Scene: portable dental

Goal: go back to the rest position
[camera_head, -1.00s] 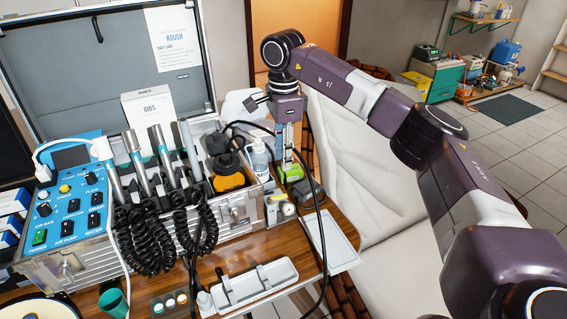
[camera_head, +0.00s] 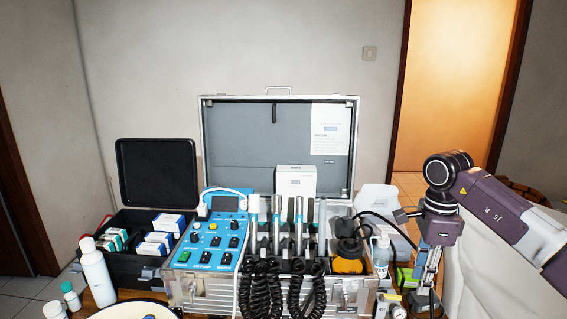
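My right arm enters from the right edge in the head view. My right gripper (camera_head: 402,215) is above the right end of the dental case, beside the doorway. A dark finger points left. The other fingertip cannot be made out clearly, so I cannot tell whether it is open or shut. A silver upright piece (camera_head: 427,262) shows directly below the gripper; whether they touch is unclear. My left gripper is out of view.
The open dental case (camera_head: 280,150) stands in the middle with a blue control panel (camera_head: 210,243), handpieces and coiled black hoses (camera_head: 262,287). A black box (camera_head: 125,262) with cartons and a white bottle (camera_head: 97,275) stand at left. A clear bottle (camera_head: 381,255) is near the gripper.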

